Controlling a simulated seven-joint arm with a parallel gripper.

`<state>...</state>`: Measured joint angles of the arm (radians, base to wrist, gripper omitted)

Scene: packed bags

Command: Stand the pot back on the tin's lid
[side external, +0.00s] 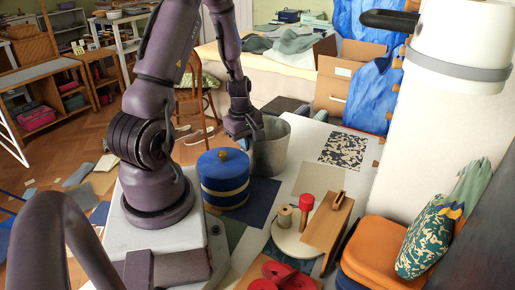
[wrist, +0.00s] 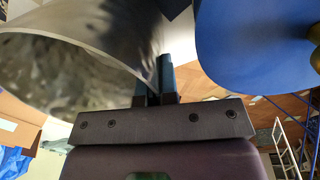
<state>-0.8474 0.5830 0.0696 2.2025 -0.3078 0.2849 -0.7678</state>
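The pot (side external: 272,150) is a grey metal bucket, roughly upright, just behind and right of the tin. The tin (side external: 224,186) is round and blue with gold bands; its blue lid (side external: 208,161) has a gold knob and nothing on it. My gripper (side external: 246,136) points down at the pot's near left rim. In the wrist view the fingers (wrist: 160,82) are close together with the pot's wall (wrist: 110,62) running between them. The tin's lid (wrist: 245,45) is at the upper right there, apart from the fingers. I cannot tell whether the pot's base touches the table.
A dark blue mat (side external: 259,193) lies beside the tin. A round board (side external: 291,241) holds a red-topped cylinder (side external: 306,202) and a spool, with a wooden board (side external: 328,222) leaning close by. A patterned sheet (side external: 343,150) lies at the back. An orange cushion (side external: 378,255) stands at right.

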